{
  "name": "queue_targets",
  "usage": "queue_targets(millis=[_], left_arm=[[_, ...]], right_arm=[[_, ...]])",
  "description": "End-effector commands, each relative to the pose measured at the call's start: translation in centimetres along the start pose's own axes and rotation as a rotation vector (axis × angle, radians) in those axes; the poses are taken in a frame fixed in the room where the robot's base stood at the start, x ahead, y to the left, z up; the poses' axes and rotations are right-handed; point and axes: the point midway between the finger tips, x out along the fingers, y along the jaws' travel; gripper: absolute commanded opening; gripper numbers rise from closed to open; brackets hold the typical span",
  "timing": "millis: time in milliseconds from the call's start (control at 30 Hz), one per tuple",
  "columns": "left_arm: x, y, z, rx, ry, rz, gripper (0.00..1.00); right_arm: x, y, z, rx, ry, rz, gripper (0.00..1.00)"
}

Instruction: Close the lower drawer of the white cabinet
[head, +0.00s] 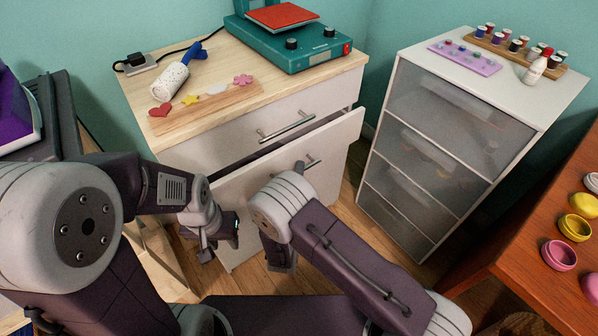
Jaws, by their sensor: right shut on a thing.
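The white cabinet (330,99) with a wooden top stands in the middle. Its lower drawer (338,140) is pulled out, with a dark gap behind the top of its front. The drawer's bar handle (315,162) shows only at its right end. My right gripper (298,167) is at this handle and shut on it; my own wrist hides most of the fingers. My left gripper (218,245) hangs before the left part of the drawer front, with its fingers apart and nothing seen between them.
The upper drawer (240,125) is shut. A teal device (290,45) and a wooden strip with coloured shapes (205,108) lie on top. A grey-fronted drawer unit (440,125) stands to the right, beside a brown table (550,210). Little floor shows between.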

Motion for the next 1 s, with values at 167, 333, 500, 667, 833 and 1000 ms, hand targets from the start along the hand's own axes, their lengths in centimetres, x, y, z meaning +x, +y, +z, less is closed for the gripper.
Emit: queue_targets(millis=[167,333,500,667,833,1000], left_arm=[[-0.1,0.0,0.0,0.000,0.000,0.000,0.36],[-0.1,0.0,0.0,0.000,0.000,0.000,0.36],[-0.1,0.0,0.0,0.000,0.000,0.000,0.36],[-0.1,0.0,0.0,0.000,0.000,0.000,0.36],[-0.1,0.0,0.0,0.000,0.000,0.000,0.36],[-0.1,0.0,0.0,0.000,0.000,0.000,0.36]], right_arm=[[1.4,0.5,1.3,0.003,0.004,0.001,0.00],[2.7,0.9,2.7,0.000,0.001,0.002,0.00],[2.9,0.9,2.9,0.000,-0.002,0.003,0.00],[2.9,0.9,3.0,0.001,-0.003,0.002,0.22],[2.9,0.9,2.9,0.001,-0.002,0.001,0.32],[2.9,0.8,2.9,0.000,-0.001,0.001,0.32]])
